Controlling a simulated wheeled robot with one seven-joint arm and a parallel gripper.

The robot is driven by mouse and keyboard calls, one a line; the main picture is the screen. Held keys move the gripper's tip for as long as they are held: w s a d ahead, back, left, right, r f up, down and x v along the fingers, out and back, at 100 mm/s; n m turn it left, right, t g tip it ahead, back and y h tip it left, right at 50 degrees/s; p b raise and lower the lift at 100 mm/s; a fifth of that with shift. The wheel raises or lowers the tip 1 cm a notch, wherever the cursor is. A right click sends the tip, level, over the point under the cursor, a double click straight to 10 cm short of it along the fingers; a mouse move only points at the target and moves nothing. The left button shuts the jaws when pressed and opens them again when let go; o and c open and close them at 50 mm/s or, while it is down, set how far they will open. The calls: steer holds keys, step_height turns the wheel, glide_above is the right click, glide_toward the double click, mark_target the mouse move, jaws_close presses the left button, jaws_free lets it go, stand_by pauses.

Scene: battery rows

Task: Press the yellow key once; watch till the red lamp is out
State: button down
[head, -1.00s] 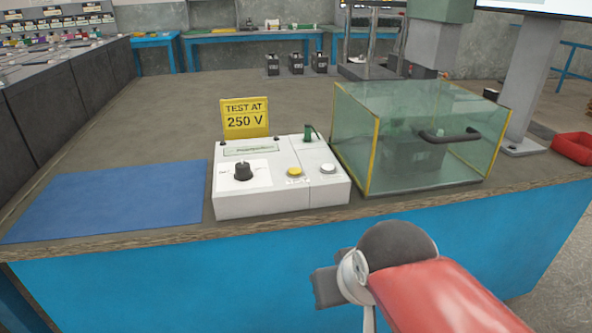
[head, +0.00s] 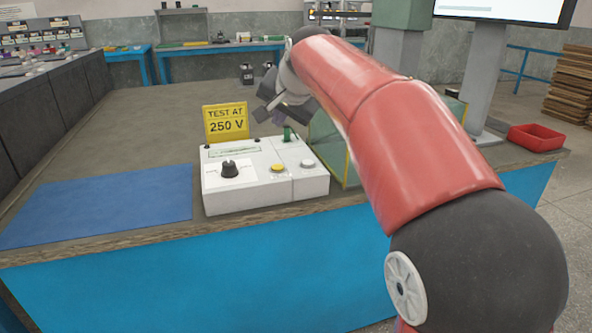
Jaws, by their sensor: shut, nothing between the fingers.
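The white tester box (head: 235,199) stands on the bench with a black knob (head: 229,170), a round yellow key (head: 278,168) and a grey-white round button (head: 307,164) on its top. My gripper (head: 268,108) is shut and empty, raised above and behind the box's back right corner, apart from the yellow key. My red arm reaches in from the lower right. I see no red lamp lit on the box; a small green part (head: 287,133) stands at its back edge.
A yellow sign (head: 226,122) reading "TEST AT 250 V" stands behind the box. A clear case with yellow edges (head: 352,168) is right of it, mostly hidden by my arm. A blue mat (head: 100,206) lies left. A red tray (head: 536,137) is far right.

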mark_target(279, 169)
steer(key=shift+w+a+r, duration=0.1)
steer(key=shift+w+a, duration=0.15)
step_height(279, 169, down, 9)
steer(key=b, duration=0.8)
steer(key=shift+r, duration=0.1)
stand_by(1.9)
steer(key=shift+f, duration=0.4)
steer(key=shift+f+b, duration=0.45)
steer(key=shift+b, duration=0.05)
stand_by(0.6)
steer(key=shift+r, duration=0.15)
steer(key=shift+r+p, duration=0.7)
steer(key=shift+p, duration=0.1)
steer(key=shift+r, duration=0.1)
